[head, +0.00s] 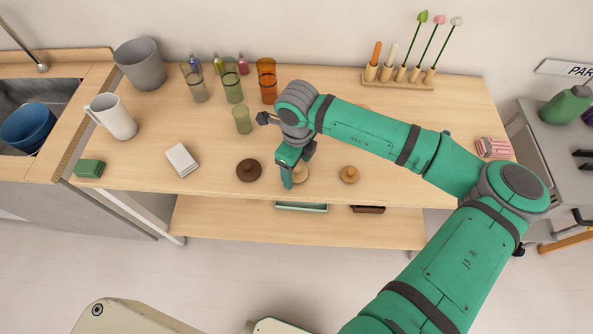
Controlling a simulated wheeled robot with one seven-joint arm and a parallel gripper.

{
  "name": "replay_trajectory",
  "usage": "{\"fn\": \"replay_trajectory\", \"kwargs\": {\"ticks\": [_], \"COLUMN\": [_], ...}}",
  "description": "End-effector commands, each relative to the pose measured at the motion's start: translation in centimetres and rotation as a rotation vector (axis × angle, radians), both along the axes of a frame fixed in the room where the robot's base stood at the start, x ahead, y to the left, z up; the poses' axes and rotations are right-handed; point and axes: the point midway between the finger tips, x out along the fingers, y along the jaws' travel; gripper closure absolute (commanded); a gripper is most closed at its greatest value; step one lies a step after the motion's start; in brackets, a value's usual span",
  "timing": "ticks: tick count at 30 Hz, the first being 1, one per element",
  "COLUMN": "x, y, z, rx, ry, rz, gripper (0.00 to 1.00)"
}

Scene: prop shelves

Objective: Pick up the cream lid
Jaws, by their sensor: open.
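A pale cream lid (303,173) lies on the wooden table near its front edge, partly hidden behind my gripper. My gripper (287,180) points down over the left side of this lid, and its jaws are open. I cannot tell from this view whether the fingers touch the lid. A dark brown lid (249,169) lies just to the left, and a tan lid with a knob (349,174) lies to the right.
A white box (182,160) and a green block (89,168) lie farther left. A green tumbler (242,120) and an amber glass (267,82) stand behind. A wooden holder (400,80) with flowers stands at the back. A lower shelf (230,228) runs below.

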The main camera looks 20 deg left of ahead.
Motion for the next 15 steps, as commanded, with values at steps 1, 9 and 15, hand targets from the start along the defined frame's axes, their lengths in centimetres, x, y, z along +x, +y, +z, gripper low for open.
{"fn": "replay_trajectory", "kwargs": {"ticks": [1,9,15], "x": [0.0,0.02,0.02], "y": [0.01,-0.01,-0.02], "z": [-0.25,-0.34,-0.33], "rx": [0.0,0.0,0.0], "ry": [0.0,-0.001,-0.001], "rz": [0.0,0.0,0.0], "gripper": [0.29,0.37,0.73]}}
